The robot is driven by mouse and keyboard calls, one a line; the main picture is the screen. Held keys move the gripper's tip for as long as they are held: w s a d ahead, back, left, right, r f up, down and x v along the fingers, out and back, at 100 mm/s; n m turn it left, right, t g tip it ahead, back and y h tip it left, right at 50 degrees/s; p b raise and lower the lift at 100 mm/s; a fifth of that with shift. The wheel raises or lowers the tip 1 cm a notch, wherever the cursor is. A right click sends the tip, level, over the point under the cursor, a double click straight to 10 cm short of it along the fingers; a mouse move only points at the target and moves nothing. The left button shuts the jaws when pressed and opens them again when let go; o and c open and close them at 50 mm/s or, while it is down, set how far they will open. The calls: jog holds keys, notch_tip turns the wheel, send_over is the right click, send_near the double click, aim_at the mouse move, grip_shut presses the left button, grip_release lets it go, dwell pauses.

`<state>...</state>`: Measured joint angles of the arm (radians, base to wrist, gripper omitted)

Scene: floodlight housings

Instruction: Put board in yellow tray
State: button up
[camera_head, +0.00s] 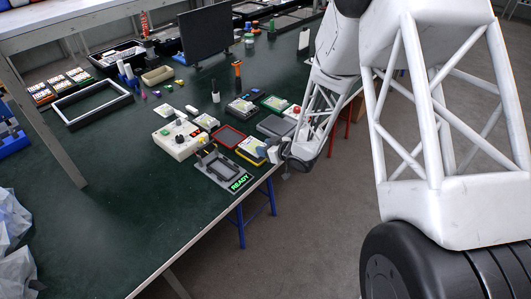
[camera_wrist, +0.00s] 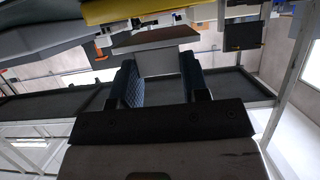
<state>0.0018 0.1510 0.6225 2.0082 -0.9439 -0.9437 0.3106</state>
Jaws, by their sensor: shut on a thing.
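The yellow tray (camera_head: 250,156) lies near the table's right edge in the head view, beside the red tray. My gripper (camera_head: 268,150) is low at that edge, just right of the yellow tray. In the wrist view my gripper (camera_wrist: 160,68) has its two dark, textured fingers on either side of a pale, flat-faced piece with a brown top, which I take to be the board (camera_wrist: 156,62). The fingers are shut on it. In the head view my gripper hides the board, and its exact height over the table cannot be told. A yellow edge (camera_wrist: 120,10) crosses the top of the wrist view.
A dark grey tray (camera_head: 275,126) lies behind. The table's near left part is clear.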

jog(key=shift+f, duration=1.3)
jog(key=shift+f, duration=0.15)
jog(key=o, duration=0.9)
jog(key=shift+r, duration=0.2)
jog(key=shift+v, duration=6)
